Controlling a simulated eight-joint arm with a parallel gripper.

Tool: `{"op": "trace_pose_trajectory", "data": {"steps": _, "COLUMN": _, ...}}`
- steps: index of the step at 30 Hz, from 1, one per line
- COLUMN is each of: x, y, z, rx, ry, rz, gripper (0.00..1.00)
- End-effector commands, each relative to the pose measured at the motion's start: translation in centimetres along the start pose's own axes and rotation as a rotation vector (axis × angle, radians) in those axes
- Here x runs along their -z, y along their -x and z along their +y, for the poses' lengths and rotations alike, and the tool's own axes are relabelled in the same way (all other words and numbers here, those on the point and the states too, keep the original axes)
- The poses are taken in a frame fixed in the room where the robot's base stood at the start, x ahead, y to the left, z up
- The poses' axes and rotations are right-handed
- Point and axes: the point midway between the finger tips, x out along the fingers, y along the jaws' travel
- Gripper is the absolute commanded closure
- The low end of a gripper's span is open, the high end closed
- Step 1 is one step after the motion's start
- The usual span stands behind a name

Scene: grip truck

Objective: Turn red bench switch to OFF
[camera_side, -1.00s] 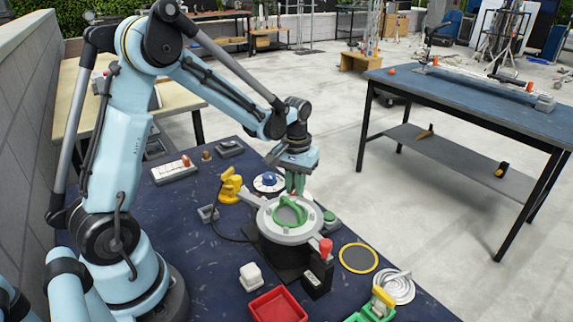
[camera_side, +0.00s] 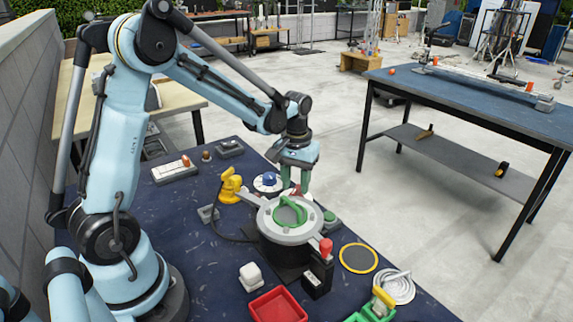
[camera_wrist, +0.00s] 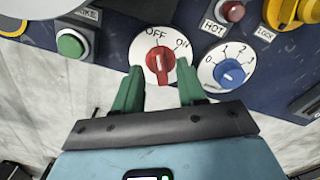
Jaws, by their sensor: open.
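The red bench switch (camera_wrist: 160,62) is a red knob on a round white dial marked OFF and ON. OFF is above the knob and ON is to its upper right in the wrist view. A short white mark shows on the knob, but I cannot tell for certain which label it points to. My gripper (camera_wrist: 160,80) has green fingers, open, one on each side of the knob's near end; I cannot tell whether they touch it. In the side view my gripper (camera_side: 295,187) hangs low behind the grey round lid with the green handle (camera_side: 291,212).
A blue dial with numbers (camera_wrist: 230,73) sits right of the switch. A green button (camera_wrist: 71,44) is to the left and a red HOT lamp (camera_wrist: 231,11) at upper right. The grey lidded vessel (camera_side: 272,232) stands in front of my gripper.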

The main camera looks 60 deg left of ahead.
Motion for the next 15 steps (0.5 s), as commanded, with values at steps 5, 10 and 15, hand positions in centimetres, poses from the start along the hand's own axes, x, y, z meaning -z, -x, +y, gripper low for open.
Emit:
{"op": "trace_pose_trajectory", "data": {"steps": 5, "x": -0.1, "y": 3.0, "z": 0.0, "rx": 0.0, "ry": 0.0, "rz": 0.0, "gripper": 0.6}}
{"op": "trace_pose_trajectory", "data": {"steps": 10, "x": -0.1, "y": 6.1, "z": 0.0, "rx": 0.0, "ry": 0.0, "rz": 0.0, "gripper": 0.6}}
{"op": "trace_pose_trajectory", "data": {"steps": 15, "x": -0.1, "y": 8.7, "z": 0.0, "rx": 0.0, "ry": 0.0, "rz": 0.0, "gripper": 0.6}}
